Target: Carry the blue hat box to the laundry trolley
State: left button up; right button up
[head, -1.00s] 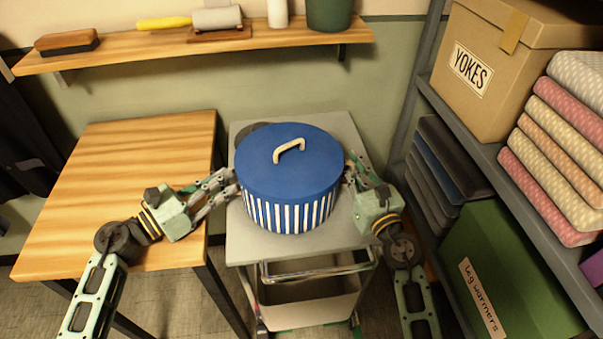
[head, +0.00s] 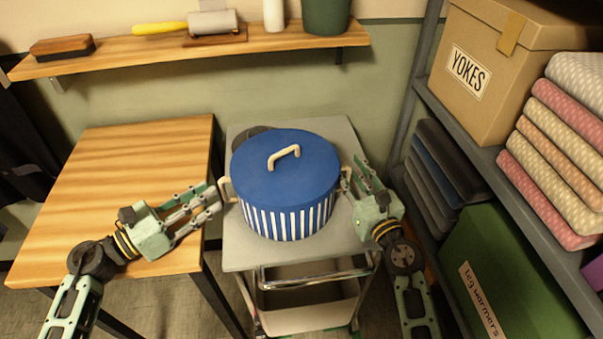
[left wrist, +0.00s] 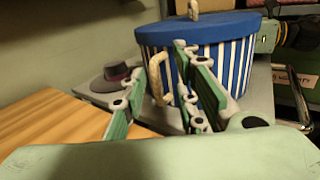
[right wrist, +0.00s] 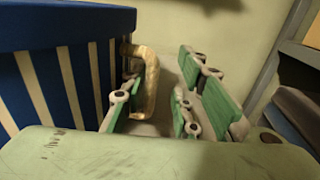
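The blue hat box (head: 287,185), with white stripes, a cream lid handle and cream side handles, stands upright on the grey top of the laundry trolley (head: 245,250). My left gripper (head: 205,197) is open and empty, just left of the box's left handle (head: 225,189), apart from it. In the left wrist view that handle (left wrist: 156,80) shows beyond the spread fingers. My right gripper (head: 357,182) is open beside the box's right side. In the right wrist view the right handle (right wrist: 147,80) appears between its spread fingers; I cannot tell whether they touch.
A grey hat (left wrist: 115,77) lies on the trolley top behind the box. A bare wooden table (head: 120,180) stands at left. A wall shelf (head: 170,55) runs above. A rack (head: 480,150) with boxes and folded cloth stands close on the right.

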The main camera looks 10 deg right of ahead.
pick_arm(q)
jog(key=a, duration=0.1)
jog(key=s+a, duration=0.1)
jog(key=a+f, duration=0.1)
jog(key=shift+s, duration=0.25)
pick_arm(e)
jog(key=shift+a, duration=0.3)
pick_arm(q)
jog(key=shift+s+a, duration=0.15)
jog(key=shift+a, duration=0.05)
pick_arm(e)
jog(key=shift+s+f, duration=0.1)
pick_arm(q)
jog(key=shift+r, duration=0.1)
pick_arm(e)
jog(key=shift+s+d, duration=0.25)
jog(key=shift+s, duration=1.05)
jog(key=shift+s+d, duration=0.25)
jog(key=shift+s, duration=1.05)
jog(key=shift+s+d, duration=0.25)
jog(key=shift+s, duration=1.05)
